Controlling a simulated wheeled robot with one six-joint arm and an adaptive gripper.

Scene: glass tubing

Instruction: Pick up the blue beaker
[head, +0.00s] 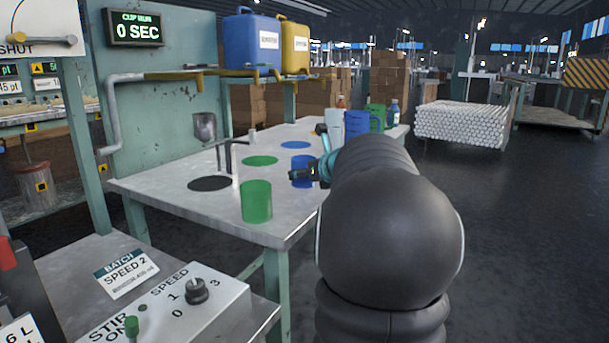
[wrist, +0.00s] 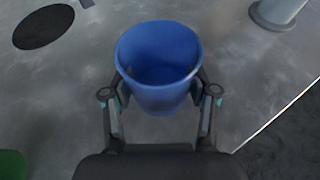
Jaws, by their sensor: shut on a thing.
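The blue beaker (wrist: 160,90) is upright between the two fingers of my gripper (wrist: 160,92) in the wrist view, and the fingers touch it on both sides. It looks empty inside. In the head view the blue beaker (head: 301,168) shows just past the tip of my gripper (head: 306,176), partly hidden by my arm. I cannot tell whether its base rests on the table or is slightly above it. My gripper is shut on it.
A green beaker (head: 256,201) stands on the metal table (head: 222,215) near its front edge. Black (head: 210,183), green (head: 260,160) and blue (head: 296,145) discs mark the tabletop. A blue jug (head: 357,122) and bottles stand behind my arm.

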